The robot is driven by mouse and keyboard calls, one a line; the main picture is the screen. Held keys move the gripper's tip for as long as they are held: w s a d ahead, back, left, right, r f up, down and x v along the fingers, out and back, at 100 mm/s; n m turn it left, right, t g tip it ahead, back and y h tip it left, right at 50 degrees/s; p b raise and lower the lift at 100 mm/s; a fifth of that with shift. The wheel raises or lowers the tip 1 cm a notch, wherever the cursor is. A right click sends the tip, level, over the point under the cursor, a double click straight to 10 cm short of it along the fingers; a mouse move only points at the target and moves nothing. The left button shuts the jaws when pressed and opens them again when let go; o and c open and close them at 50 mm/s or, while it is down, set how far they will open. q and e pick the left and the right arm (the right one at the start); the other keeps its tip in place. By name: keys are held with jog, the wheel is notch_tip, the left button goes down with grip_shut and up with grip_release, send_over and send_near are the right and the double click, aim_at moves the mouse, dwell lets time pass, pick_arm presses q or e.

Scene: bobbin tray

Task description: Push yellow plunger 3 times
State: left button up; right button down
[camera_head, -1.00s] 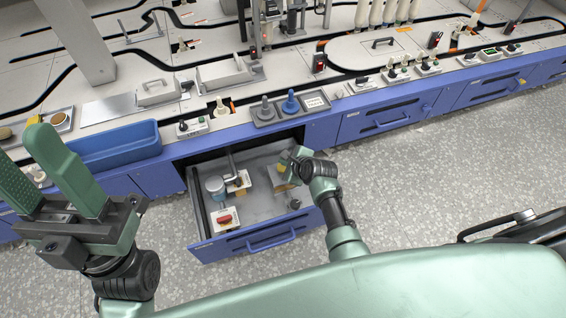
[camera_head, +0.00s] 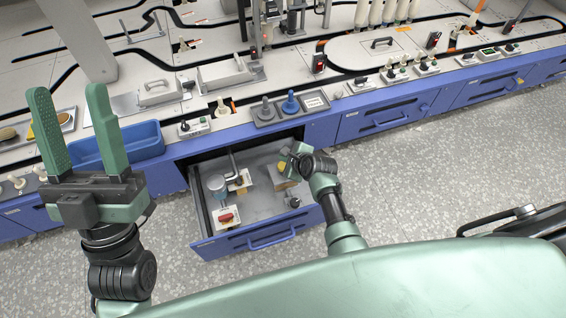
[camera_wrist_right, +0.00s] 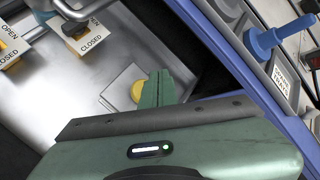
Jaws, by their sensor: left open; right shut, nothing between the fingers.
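The yellow plunger (camera_head: 281,167) sits on a light block inside the open drawer; it also shows as a yellow dome on a pale square plate in the right wrist view (camera_wrist_right: 137,91). My right gripper (camera_head: 292,152) is shut and empty, over the right part of the drawer. In the right wrist view its fingertips (camera_wrist_right: 160,74) overlap the plunger's right edge, and part of the plunger is hidden. I cannot tell whether they touch it. My left gripper (camera_head: 68,92) is open and empty, fingers upward, in front of the blue bin at the left.
The open drawer (camera_head: 262,237) also holds a red switch (camera_head: 227,217), a round grey device (camera_head: 216,183) and a small dark knob (camera_head: 294,202). The blue bin (camera_head: 143,140) and blue plunger-like knob (camera_head: 291,103) stand on the bench above.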

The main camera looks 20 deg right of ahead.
jog(key=shift+r, duration=0.3)
jog(key=shift+r+p, duration=0.55)
jog(key=shift+p, duration=0.35)
jog(key=shift+r+p, duration=0.55)
jog(key=shift+p, duration=0.1)
pick_arm(q)
jog(key=w+f+g+y, duration=0.3)
jog(key=w+f+g, duration=0.5)
jog(key=f, duration=0.4)
jog(key=shift+d+f+g, duration=0.15)
jog(key=shift+d+g, duration=0.1)
jog(key=shift+g, duration=0.15)
pick_arm(e)
jog(key=shift+r, duration=0.1)
pick_arm(q)
jog(key=shift+w, duration=0.1)
